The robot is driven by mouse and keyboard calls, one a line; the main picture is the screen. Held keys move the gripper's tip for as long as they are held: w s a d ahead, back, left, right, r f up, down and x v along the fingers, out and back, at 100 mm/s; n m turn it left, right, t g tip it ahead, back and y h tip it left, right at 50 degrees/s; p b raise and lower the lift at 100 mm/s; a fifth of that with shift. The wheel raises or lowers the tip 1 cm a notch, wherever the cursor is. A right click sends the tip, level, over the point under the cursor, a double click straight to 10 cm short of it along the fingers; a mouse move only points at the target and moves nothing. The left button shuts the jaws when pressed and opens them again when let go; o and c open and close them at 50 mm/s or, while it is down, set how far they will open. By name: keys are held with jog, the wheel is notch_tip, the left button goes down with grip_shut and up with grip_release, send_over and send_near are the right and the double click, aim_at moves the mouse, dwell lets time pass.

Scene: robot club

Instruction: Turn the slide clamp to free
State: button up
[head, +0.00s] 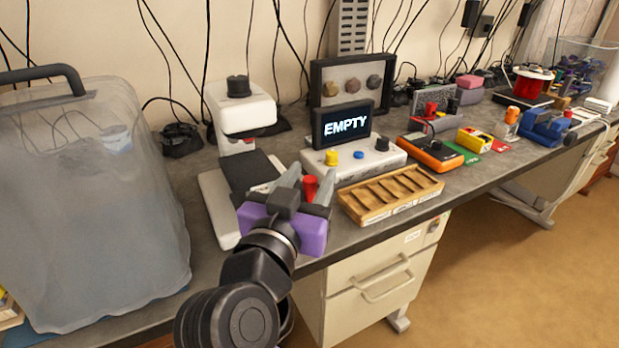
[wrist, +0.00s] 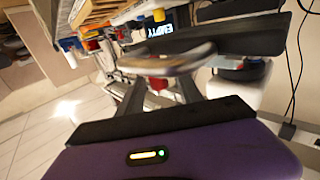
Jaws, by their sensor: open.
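A white microscope-like device (head: 242,108) with a black knob on top and a dark stage (head: 252,172) stands left of the display. A red knob-like part (head: 311,186) shows at my gripper's fingers, and a red part also shows between the fingers in the wrist view (wrist: 158,83). It may be the slide clamp, but I cannot tell its setting. My gripper (head: 308,178), with a purple body, is open at the right of the stage. A blurred metallic bar (wrist: 165,60) crosses before the fingers. Contact with the red part cannot be told.
A display reading EMPTY (head: 343,124) stands on a white button box (head: 354,162). A wooden slotted tray (head: 390,195) lies at the front edge. Orange, red and blue devices stand farther right. Floor is clear at right.

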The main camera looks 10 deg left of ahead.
jog(key=v, duration=0.8)
dwell(0.4)
